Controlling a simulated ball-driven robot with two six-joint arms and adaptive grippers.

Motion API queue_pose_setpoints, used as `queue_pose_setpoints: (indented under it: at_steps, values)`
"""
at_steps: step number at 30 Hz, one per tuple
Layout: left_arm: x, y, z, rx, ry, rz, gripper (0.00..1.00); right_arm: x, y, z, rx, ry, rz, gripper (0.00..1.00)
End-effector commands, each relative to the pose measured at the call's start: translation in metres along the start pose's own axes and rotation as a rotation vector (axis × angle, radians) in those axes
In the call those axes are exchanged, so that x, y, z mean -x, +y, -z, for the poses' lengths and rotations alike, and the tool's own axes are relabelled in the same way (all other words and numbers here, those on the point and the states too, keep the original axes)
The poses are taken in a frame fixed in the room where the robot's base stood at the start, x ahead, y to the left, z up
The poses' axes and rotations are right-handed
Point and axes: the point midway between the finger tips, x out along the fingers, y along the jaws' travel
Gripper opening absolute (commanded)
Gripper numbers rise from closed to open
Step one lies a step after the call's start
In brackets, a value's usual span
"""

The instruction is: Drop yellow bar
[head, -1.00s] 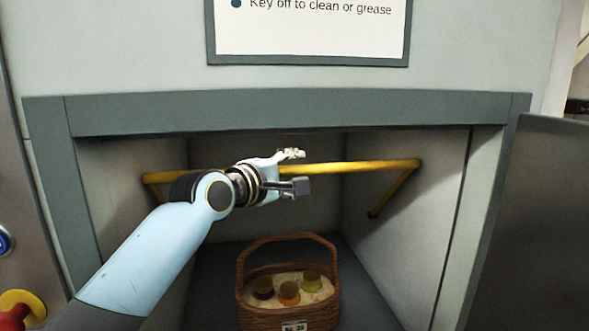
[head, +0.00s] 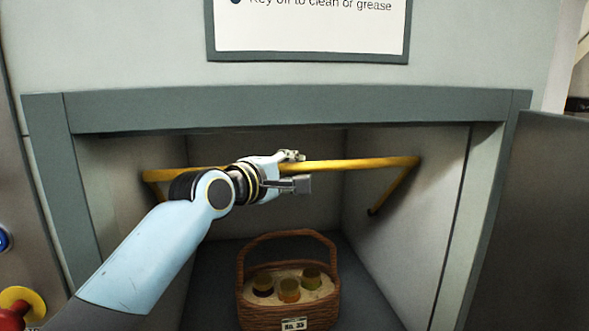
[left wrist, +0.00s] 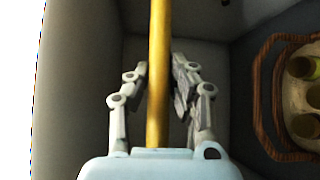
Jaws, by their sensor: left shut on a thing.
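The yellow bar (head: 370,164) runs across the upper part of the recess, with slanting side arms at both ends. My left gripper (head: 298,170) reaches in from the left and is shut on the bar near its middle. In the left wrist view the bar (left wrist: 159,50) passes between the two fingers of the gripper (left wrist: 160,84). The gripper hides part of the bar in the head view. My right gripper is in neither view.
A brown wicker basket (head: 272,318) with three lidded jars (head: 289,290) stands on the recess floor below the bar. The recess has a grey-green frame (head: 290,110). A dark panel (head: 540,220) stands at the right. A red and yellow knob (head: 15,305) is at lower left.

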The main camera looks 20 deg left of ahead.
Motion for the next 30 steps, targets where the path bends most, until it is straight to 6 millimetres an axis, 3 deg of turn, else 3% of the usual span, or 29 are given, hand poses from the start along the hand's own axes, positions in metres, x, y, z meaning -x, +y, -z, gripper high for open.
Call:
queue_pose_setpoints:
  at_steps: [5, 11, 24, 30]
  values:
    - [0.004, -0.011, -0.004, -0.02, 0.0, -0.025, 0.0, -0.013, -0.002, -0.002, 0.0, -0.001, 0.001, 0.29]
    - [0.014, -0.033, -0.014, -0.078, 0.0, -0.085, 0.0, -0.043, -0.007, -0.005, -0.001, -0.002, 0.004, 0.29]
    - [0.036, -0.101, -0.036, -0.26, 0.0, -0.267, 0.0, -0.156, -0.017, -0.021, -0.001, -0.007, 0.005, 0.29]
    - [0.042, -0.124, -0.042, -0.331, 0.0, -0.337, 0.0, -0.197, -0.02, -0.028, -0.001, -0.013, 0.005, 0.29]
